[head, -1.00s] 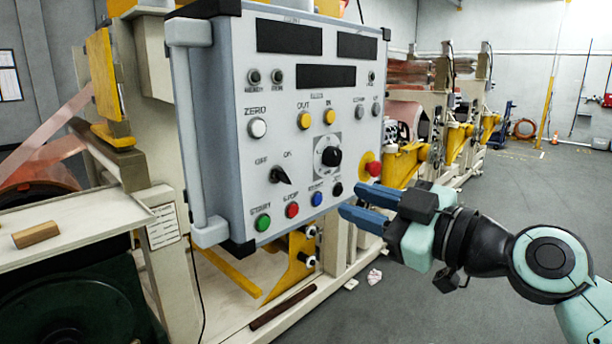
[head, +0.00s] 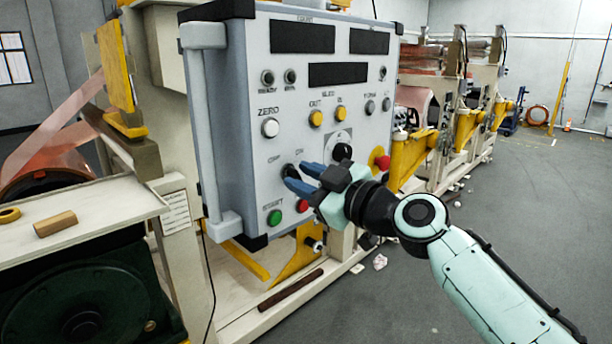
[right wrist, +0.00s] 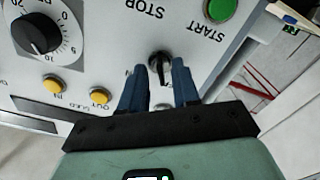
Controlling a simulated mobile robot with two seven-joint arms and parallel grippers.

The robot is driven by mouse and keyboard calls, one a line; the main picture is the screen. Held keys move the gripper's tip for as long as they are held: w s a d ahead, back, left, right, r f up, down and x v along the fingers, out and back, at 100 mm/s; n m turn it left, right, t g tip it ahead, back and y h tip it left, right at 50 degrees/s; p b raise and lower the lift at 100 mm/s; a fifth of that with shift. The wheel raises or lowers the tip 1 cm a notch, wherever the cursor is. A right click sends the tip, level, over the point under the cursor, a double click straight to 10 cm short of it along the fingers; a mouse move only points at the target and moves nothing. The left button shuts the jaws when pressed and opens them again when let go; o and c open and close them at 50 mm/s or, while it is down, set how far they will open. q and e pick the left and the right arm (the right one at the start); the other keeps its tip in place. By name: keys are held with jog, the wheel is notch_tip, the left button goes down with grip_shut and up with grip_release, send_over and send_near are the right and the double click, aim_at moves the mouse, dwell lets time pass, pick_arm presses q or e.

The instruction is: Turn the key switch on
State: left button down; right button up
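The black key switch (head: 289,170) sits on the grey control panel, below the OFF and ON labels and above the green START button (head: 274,217). My right gripper (head: 294,175) is at the panel, with its blue fingertips at the switch and partly covering it. In the right wrist view, the switch's black handle (right wrist: 160,68) stands between the two parted fingers of my right gripper (right wrist: 160,72), with a narrow gap showing on each side. Whether the fingertips reach past the handle's face is unclear. My left gripper is not in view.
A black dial (head: 342,152) and a red emergency button (head: 380,160) lie right of the switch. A red button (head: 302,206) is partly hidden under my gripper. A handle bar (head: 208,140) runs along the panel's left edge. Open floor lies to the right.

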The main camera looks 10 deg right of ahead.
grip_shut()
jog(key=shift+m, duration=1.2)
jog(key=m, duration=0.2)
jog(key=shift+m, duration=0.3)
jog(key=shift+s+r+m, duration=0.1)
jog(key=shift+m, duration=3.3)
